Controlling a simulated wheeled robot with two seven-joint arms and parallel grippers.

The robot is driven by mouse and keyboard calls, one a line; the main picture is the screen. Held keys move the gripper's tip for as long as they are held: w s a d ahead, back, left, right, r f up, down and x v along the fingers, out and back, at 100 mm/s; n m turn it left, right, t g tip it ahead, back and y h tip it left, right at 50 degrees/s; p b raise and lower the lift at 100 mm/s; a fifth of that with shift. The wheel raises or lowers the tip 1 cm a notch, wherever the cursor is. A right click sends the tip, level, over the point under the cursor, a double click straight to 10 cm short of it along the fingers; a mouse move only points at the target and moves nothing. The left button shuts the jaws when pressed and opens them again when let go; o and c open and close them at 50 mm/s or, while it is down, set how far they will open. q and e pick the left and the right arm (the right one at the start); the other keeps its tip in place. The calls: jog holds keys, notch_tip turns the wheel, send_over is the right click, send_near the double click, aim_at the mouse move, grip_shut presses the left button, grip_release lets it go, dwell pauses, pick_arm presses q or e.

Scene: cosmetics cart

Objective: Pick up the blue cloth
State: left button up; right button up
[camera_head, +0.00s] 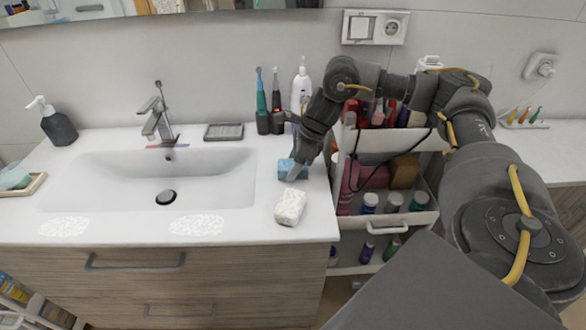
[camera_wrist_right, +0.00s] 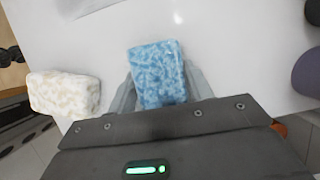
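The blue cloth (camera_head: 287,166) is a small, thick, mottled light-blue folded block near the right end of the white counter, right of the sink. In the right wrist view the blue cloth (camera_wrist_right: 157,72) sits between the two fingers of my right gripper (camera_wrist_right: 160,85), one close along each side. No clear gap shows, but I cannot tell if they press on it. In the head view my right gripper (camera_head: 296,172) points down at the cloth and partly covers it. The cloth appears at counter level. My left gripper is not in view.
A cream cloth (camera_head: 291,207) lies just in front of the blue one; the wrist view shows it at left (camera_wrist_right: 64,93). Electric toothbrushes (camera_head: 262,105) and a white bottle (camera_head: 301,86) stand behind. A filled cart (camera_head: 405,217) stands right of the counter's edge. The sink (camera_head: 150,180) is empty.

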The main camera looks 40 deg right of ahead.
aim_at(288, 163)
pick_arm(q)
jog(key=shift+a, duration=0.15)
pick_arm(e)
jog(key=shift+c, duration=1.4)
jog(key=shift+r, duration=0.1)
jog(key=shift+r, duration=0.25)
notch_tip(288, 163, up, 2)
jog(key=shift+w+r+b, duration=0.1)
jog(key=shift+r+b, duration=0.1)
jog(key=shift+b, duration=0.45)
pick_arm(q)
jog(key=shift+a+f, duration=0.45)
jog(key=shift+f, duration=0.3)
pick_arm(e)
jog(key=s+a+r, duration=0.6)
jog(key=a+r, duration=0.4)
jog(key=a, duration=0.2)
jog(key=shift+s+a, duration=0.3)
